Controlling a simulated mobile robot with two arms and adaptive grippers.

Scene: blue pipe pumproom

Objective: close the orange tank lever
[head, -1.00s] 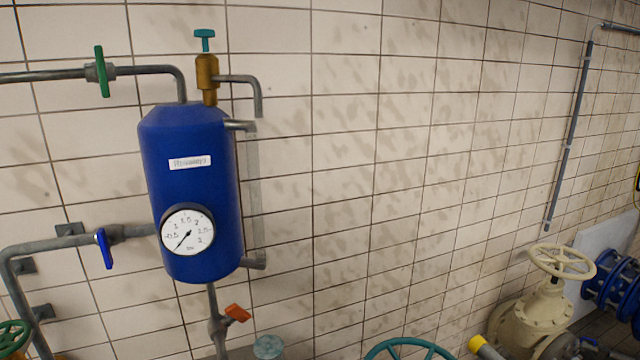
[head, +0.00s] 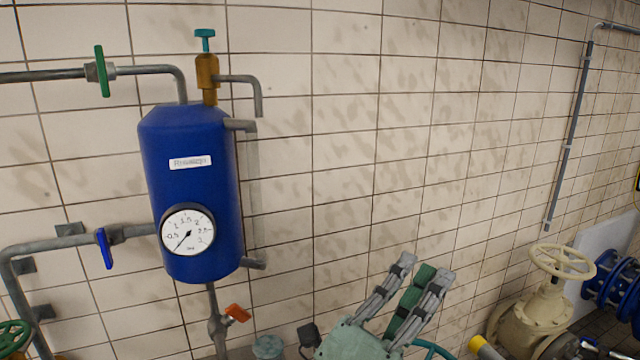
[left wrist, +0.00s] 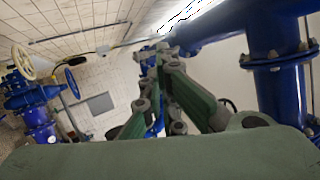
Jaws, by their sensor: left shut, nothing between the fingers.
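The orange lever (head: 238,313) sits on the thin vertical pipe (head: 213,305) under the blue tank (head: 192,180). It points out to the right of the pipe, slightly tilted. My left gripper (head: 425,267) is at the bottom centre of the head view, well to the right of the lever and apart from it. Its fingers point up toward the wall and are shut and empty. In the left wrist view its green and grey fingers (left wrist: 160,50) come together ahead of the palm. The lever does not show in that view. My right gripper is in neither view.
A round gauge (head: 188,230) is on the tank front. A blue lever (head: 104,248) and a green handle (head: 102,71) are on pipes to the left. A cream handwheel valve (head: 560,262) stands at right. The tiled wall right of the tank is clear.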

